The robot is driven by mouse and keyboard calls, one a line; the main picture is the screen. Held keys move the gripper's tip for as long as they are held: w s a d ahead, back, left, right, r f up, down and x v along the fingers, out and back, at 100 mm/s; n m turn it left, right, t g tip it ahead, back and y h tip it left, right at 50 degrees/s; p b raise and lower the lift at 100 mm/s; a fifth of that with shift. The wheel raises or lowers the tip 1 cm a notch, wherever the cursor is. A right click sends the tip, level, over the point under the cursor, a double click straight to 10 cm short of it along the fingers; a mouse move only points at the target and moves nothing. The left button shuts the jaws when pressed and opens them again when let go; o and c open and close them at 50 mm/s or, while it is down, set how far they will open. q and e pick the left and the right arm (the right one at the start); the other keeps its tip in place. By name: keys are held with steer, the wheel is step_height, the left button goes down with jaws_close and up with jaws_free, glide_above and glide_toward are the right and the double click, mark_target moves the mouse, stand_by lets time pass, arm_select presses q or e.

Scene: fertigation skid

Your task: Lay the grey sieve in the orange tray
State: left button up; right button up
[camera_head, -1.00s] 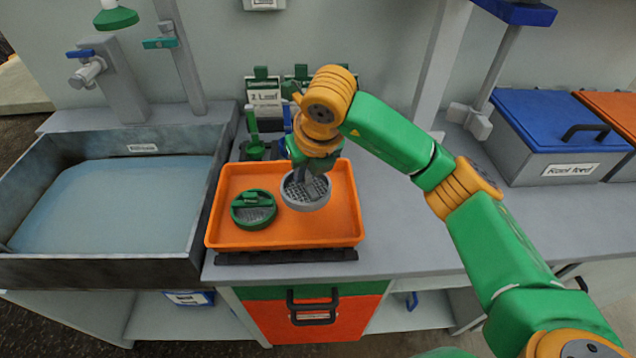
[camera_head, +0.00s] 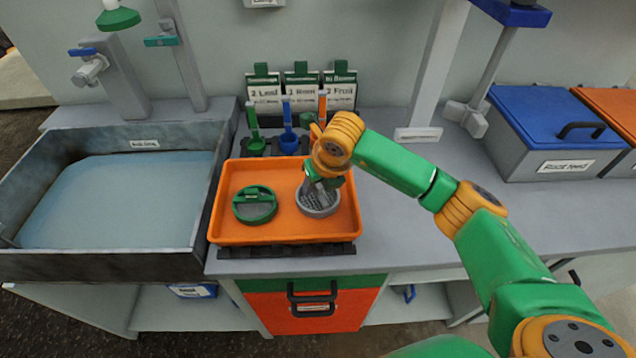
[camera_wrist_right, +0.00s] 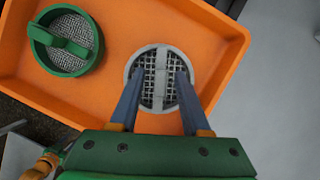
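The grey sieve (camera_head: 318,203) lies flat in the right part of the orange tray (camera_head: 228,233). In the right wrist view the sieve (camera_wrist_right: 161,119) shows its mesh and a raised bar across its middle. My right gripper (camera_wrist_right: 158,88) is open, with its fingers apart on either side of that bar and not closed on it. In the head view the right gripper (camera_head: 322,186) is just above the sieve and hides part of its far side. A green-rimmed sieve (camera_head: 254,206) lies in the left part of the tray. My left gripper is not in view.
A water-filled basin (camera_head: 120,200) stands left of the tray. Behind the tray are several scoops, including a blue one (camera_head: 288,140), and labelled cards (camera_head: 302,92). A blue-lidded bin (camera_head: 555,130) stands at the right. The counter (camera_head: 420,240) right of the tray is clear.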

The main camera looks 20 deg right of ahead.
steer(key=shift+r+p, duration=0.3)
steer(key=shift+r, duration=0.05)
steer(key=shift+s+r, duration=0.1)
steer(key=shift+r, duration=0.25)
steer(key=b+v, duration=0.1)
steer(key=v, duration=1)
steer(key=shift+s, duration=0.1)
